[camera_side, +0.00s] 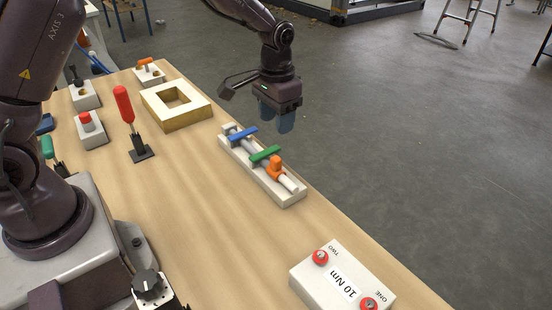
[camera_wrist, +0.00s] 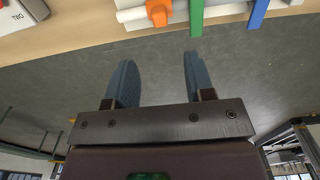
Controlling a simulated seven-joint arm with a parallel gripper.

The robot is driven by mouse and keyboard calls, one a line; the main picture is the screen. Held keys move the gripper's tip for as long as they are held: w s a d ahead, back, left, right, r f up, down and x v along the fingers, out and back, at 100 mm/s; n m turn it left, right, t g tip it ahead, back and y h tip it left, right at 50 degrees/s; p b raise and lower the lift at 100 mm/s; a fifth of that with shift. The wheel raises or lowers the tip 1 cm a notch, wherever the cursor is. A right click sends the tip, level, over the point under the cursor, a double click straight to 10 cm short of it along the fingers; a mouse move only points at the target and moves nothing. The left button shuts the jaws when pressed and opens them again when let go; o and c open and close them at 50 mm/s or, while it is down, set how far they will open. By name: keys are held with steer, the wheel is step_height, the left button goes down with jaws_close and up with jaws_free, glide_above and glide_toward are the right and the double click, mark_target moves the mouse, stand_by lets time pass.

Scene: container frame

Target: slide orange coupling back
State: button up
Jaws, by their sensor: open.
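The orange coupling (camera_side: 276,166) sits around a pale rod (camera_side: 288,182) on a long white base (camera_side: 262,180) near the table's right edge. It also shows at the top of the wrist view (camera_wrist: 158,12). A green clamp bar (camera_side: 265,154) lies across the rod beside the coupling, and a blue clamp bar (camera_side: 243,133) lies farther along it. My gripper (camera_side: 286,121) is above and to the right of the base, out past the table edge. In the wrist view its two blue fingers (camera_wrist: 158,82) are spread apart with nothing between them.
A white box (camera_side: 342,280) marked 10 Nm with red knobs stands at the front right. A square wooden frame (camera_side: 176,104), an upright red-handled lever (camera_side: 127,110) and several switch boxes stand to the left. The table's middle is clear.

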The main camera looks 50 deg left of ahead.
mark_target(276, 158)
step_height(276, 158, down, 12)
steer(key=shift+r, duration=0.25)
steer(key=shift+c, duration=0.2)
